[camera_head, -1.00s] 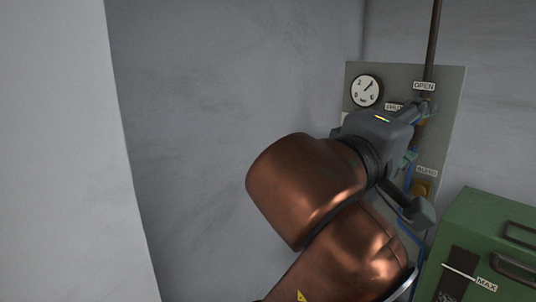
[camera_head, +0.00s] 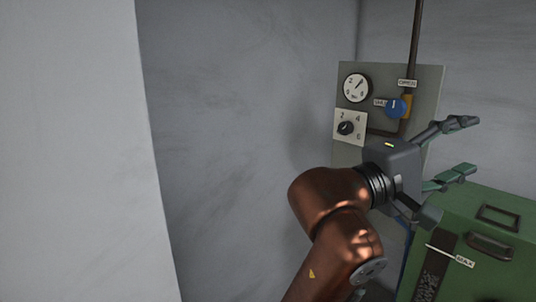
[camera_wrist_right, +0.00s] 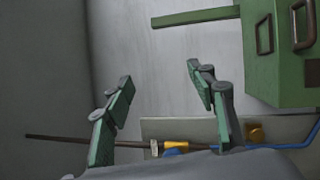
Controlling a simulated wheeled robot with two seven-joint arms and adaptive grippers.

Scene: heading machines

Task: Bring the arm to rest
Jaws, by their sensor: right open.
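My right gripper (camera_head: 461,147) is open and empty, with its fingers pointing right, in front of the grey panel's right side and above the green box. The right wrist view shows its two green-padded fingers apart (camera_wrist_right: 160,77) with nothing between them. My copper-coloured right arm (camera_head: 335,225) comes up from the bottom of the head view and hides the lower panel. My left gripper is in neither view.
The grey panel (camera_head: 427,82) carries a round gauge (camera_head: 357,88), a black dial (camera_head: 346,128) and a blue knob (camera_head: 397,106) by a vertical pipe (camera_head: 416,45). A green box (camera_head: 470,225) stands at lower right. A pale wall (camera_head: 70,150) fills the left.

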